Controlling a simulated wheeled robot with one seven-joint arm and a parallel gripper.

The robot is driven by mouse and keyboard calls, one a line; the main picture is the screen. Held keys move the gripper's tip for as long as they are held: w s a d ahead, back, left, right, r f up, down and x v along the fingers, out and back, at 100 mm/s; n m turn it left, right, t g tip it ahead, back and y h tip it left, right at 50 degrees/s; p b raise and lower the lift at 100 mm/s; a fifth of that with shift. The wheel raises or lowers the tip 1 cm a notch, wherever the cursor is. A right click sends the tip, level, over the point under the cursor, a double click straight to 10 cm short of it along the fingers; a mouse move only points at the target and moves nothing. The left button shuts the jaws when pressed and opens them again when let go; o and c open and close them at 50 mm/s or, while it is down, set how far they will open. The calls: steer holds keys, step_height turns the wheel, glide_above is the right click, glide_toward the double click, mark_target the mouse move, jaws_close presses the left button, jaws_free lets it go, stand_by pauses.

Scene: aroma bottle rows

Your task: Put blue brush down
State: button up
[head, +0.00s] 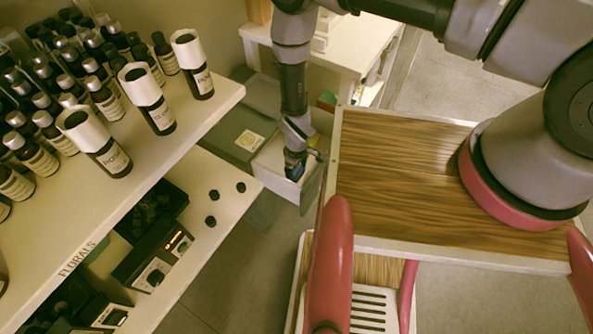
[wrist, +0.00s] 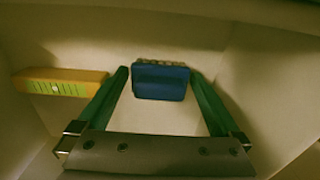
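The blue brush (wrist: 160,82) is between my gripper's fingertips (wrist: 160,76), inside a white open-topped box. In the wrist view one green finger lies close against each side of it, and pale bristles show along its top edge. In the head view my gripper (head: 294,165) reaches down into the white box (head: 268,178), and a bit of blue shows at its tip. The gripper looks shut on the brush. I cannot tell whether the brush touches the box floor.
A yellow-and-green item (wrist: 60,83) lies left of the brush in the box. A shelf (head: 180,120) with rows of dark bottles stands at left. A wood-topped cart (head: 400,165) stands right of the box. A white table (head: 350,50) is behind.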

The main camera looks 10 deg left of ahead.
mark_target(297, 169)
steer(key=shift+r, duration=0.1)
step_height(297, 169, up, 12)
steer(key=w+r+m+y, duration=0.1)
steer(key=w+r+m, duration=0.1)
steer(key=w+r, duration=0.55)
steer(key=w+r+m, duration=0.2)
steer(key=w+r, duration=0.2)
steer(key=r, duration=0.7)
steer(key=w+d+r+m+t+y, duration=0.1)
steer(key=w+d+r+m, duration=0.3)
steer(key=r, duration=0.7)
steer(key=w+d+r+t, duration=0.1)
steer(key=w+d+r, duration=0.2)
steer(key=d+r, duration=0.55)
steer(key=s+d+r+m+t, duration=0.1)
steer(key=s+d+r+m, duration=0.1)
steer(key=d+r, duration=0.5)
steer(key=s+d+r+m+t, duration=0.1)
steer(key=s+d+r+m, duration=0.2)
steer(key=r, duration=0.9)
steer(key=s+d+r+m+t, duration=0.3)
steer(key=s+d+r+m, duration=0.1)
steer(key=s+d+r, duration=0.5)
steer(key=s+d, duration=0.2)
steer(key=s, duration=0.1)
steer(key=shift+s+d+m, duration=0.2)
steer(key=shift+s+m, duration=0.1)
steer(key=shift+m, duration=0.1)
